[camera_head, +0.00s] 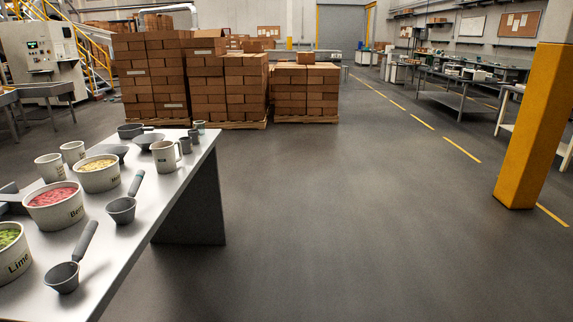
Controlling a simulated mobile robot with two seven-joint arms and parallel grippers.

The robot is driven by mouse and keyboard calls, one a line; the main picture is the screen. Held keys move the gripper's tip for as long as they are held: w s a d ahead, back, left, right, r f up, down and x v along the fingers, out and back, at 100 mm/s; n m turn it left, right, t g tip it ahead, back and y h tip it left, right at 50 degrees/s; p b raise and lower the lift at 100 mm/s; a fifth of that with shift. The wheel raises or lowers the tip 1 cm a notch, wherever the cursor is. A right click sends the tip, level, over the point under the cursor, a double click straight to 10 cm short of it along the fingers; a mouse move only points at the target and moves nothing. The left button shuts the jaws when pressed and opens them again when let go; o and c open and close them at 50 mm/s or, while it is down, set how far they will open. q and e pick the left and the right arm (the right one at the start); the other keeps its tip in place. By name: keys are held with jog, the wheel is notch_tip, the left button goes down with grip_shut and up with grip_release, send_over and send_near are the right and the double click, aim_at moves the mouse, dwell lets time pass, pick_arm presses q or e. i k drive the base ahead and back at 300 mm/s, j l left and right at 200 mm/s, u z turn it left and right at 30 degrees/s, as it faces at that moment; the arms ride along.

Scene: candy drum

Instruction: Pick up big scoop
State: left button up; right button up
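Two dark grey scoops lie on the white table (190,158) at the left. The nearer scoop (62,278) is at the front edge beside the green tub, its handle pointing up and right. The other scoop (121,210) is farther back, beside the red and yellow tubs, its handle also tilted up. The nearer one looks larger in the picture, but I cannot tell from this view which is truly bigger. Neither of my grippers can be made out in view.
Tubs of green (12,262), red (55,210) and yellow (98,176) candy stand along the table. White mugs, including one at the right (165,158), and dark pans (148,141) are behind. The floor right of the table is clear up to a yellow post (535,125).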

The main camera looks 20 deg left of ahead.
aim_at(122, 210)
jog(key=i+u, duration=0.3)
jog(key=u, duration=0.15)
jog(key=i+u, duration=0.35)
jog(key=u, duration=0.15)
jog(key=i+l+u, duration=0.25)
jog(key=u, duration=0.2)
jog(key=i+l+u, duration=0.25)
jog(key=u, duration=0.25)
